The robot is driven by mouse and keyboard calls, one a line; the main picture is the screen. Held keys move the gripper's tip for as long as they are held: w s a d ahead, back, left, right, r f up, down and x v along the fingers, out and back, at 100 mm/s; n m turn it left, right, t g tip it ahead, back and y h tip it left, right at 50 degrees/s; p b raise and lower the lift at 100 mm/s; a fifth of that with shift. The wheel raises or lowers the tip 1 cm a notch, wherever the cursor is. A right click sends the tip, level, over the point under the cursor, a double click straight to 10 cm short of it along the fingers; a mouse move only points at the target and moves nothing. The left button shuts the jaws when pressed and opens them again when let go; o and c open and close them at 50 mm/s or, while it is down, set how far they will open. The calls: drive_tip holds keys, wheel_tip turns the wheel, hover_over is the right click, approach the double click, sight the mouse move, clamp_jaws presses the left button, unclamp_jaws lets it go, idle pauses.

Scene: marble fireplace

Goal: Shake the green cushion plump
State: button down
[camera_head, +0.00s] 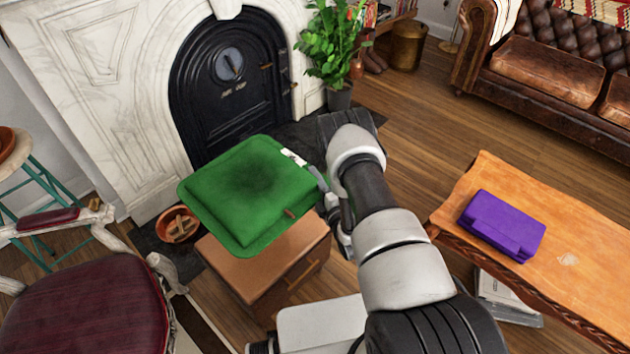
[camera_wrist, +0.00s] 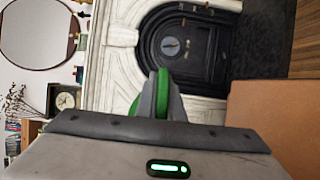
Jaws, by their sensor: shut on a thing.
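The green cushion (camera_head: 243,190) is square with a flat rim and a darker patch in its middle. It shows in front of the fireplace and above the brown wooden cabinet in the head view. My gripper (camera_head: 308,170) is at the cushion's right edge and shut on it. The rest of the cushion is hidden there. Whether the cushion touches the cabinet below, I cannot tell.
The brown cabinet (camera_head: 262,278) stands below the cushion. A dark red chair (camera_head: 90,310) is at the lower left. A wooden table (camera_head: 572,262) with a purple object (camera_head: 502,225) is at the right. A potted plant (camera_head: 335,50) stands beside the fireplace (camera_head: 105,80). Floor toward the sofa is open.

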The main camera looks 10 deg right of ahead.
wheel_tip(320, 180, down, 7)
drive_tip(key=b, duration=0.7)
wheel_tip(320, 180, up, 7)
drive_tip(key=p, duration=0.5)
drive_tip(key=shift+r, duration=0.15)
wheel_tip(320, 180, down, 7)
drive_tip(key=b, duration=0.6)
